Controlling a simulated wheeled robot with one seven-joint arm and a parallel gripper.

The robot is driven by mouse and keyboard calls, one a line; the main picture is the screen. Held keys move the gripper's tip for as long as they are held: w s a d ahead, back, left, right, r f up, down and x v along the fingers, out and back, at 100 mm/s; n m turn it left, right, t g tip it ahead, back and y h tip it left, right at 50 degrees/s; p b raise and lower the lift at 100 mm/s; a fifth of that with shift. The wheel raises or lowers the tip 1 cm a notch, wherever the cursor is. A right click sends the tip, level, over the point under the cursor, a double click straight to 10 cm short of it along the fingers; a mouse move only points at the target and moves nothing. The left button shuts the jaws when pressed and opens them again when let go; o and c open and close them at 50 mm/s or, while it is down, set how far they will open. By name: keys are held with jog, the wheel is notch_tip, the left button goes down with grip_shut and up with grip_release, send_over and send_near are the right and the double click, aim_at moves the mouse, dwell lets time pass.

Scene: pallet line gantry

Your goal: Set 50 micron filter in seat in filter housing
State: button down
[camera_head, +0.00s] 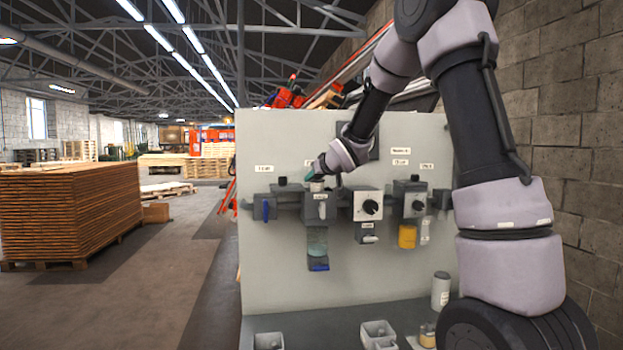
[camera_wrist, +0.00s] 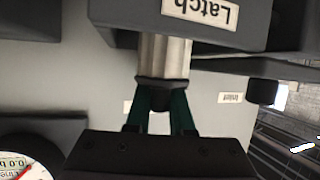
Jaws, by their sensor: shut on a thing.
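The filter housing (camera_head: 320,207) is a grey block on the panel, with a clear greenish bowl (camera_head: 317,240) and a blue base below it. In the wrist view, which is upside down, its face (camera_wrist: 120,14) carries the label "Latch". My gripper (camera_head: 314,178) is just above the housing. Its green fingers (camera_wrist: 160,108) are shut on the dark end cap of a pale ribbed cylinder (camera_wrist: 163,58), which I take to be the 50 micron filter. It also shows in the head view (camera_head: 317,187). Its far end is hidden by the housing, so I cannot tell how deep it sits.
A dial regulator (camera_head: 368,206) and a yellow bowl unit (camera_head: 407,236) are right of the housing; a blue-handled valve (camera_head: 265,208) is left. A pressure gauge (camera_wrist: 22,168) is near my gripper. A white cylinder (camera_head: 440,290) and small trays (camera_head: 377,330) stand on the bench below.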

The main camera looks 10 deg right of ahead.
jog(key=shift+f, duration=0.15)
jog(key=shift+f, duration=0.4)
jog(key=c, duration=0.8)
grip_release()
